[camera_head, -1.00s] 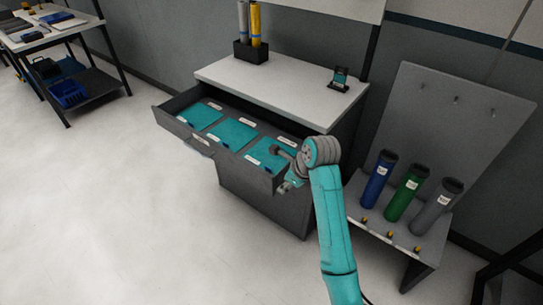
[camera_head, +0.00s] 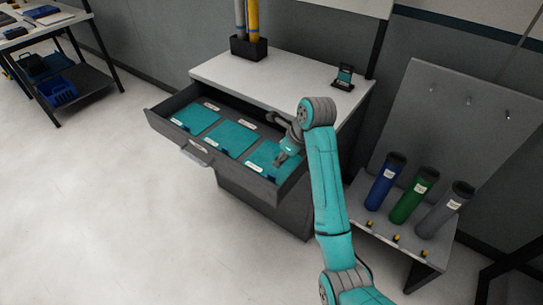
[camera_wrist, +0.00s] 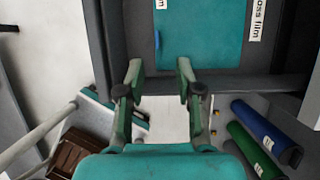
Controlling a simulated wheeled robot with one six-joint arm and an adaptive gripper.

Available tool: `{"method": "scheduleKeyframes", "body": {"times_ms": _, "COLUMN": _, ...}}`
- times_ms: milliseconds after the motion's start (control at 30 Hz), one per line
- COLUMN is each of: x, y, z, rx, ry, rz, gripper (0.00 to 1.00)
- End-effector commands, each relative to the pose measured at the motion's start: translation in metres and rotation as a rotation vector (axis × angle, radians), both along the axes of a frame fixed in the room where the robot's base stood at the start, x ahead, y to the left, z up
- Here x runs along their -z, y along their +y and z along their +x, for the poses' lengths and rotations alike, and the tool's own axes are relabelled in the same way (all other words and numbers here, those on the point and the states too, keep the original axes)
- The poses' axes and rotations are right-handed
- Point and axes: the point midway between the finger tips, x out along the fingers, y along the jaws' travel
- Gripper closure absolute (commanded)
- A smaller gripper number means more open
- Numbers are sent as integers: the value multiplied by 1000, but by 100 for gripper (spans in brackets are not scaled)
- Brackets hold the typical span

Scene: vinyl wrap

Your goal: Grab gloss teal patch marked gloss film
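Three flat teal patches lie side by side in the open drawer (camera_head: 165,117): the left patch (camera_head: 195,119), the middle patch (camera_head: 230,138) and the right patch (camera_head: 262,155). Their white labels are too small to read in the head view. My gripper (camera_head: 281,160) is over the right patch and hides part of it. In the wrist view, a teal patch (camera_wrist: 203,40) lies beyond my fingertips, with a partly cut-off label (camera_wrist: 257,18) reading "oss film". My gripper (camera_wrist: 157,72) shows its two fingers wide apart with nothing between them. Whether they touch the patch I cannot tell.
The drawer's front wall and handle (camera_head: 197,151) stand out from the grey cabinet (camera_head: 265,205). A phone-like device (camera_head: 344,77) and a holder with rolls (camera_head: 249,47) are on top. Blue, green and grey tubes (camera_head: 405,195) stand on a rack at right. Open floor lies left.

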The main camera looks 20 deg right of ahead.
Motion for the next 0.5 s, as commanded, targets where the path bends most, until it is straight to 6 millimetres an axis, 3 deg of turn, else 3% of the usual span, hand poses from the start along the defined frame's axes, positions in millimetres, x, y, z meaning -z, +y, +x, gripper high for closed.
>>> {"method": "scheduleKeyframes", "body": {"times_ms": 300, "x": 39, "y": 10, "z": 12, "rx": -1, "ry": 4, "rz": 0, "gripper": 65}}
{"method": "scheduleKeyframes", "body": {"times_ms": 500, "x": 52, "y": 13, "z": 16, "rx": 0, "ry": 1, "rz": 0, "gripper": 65}}
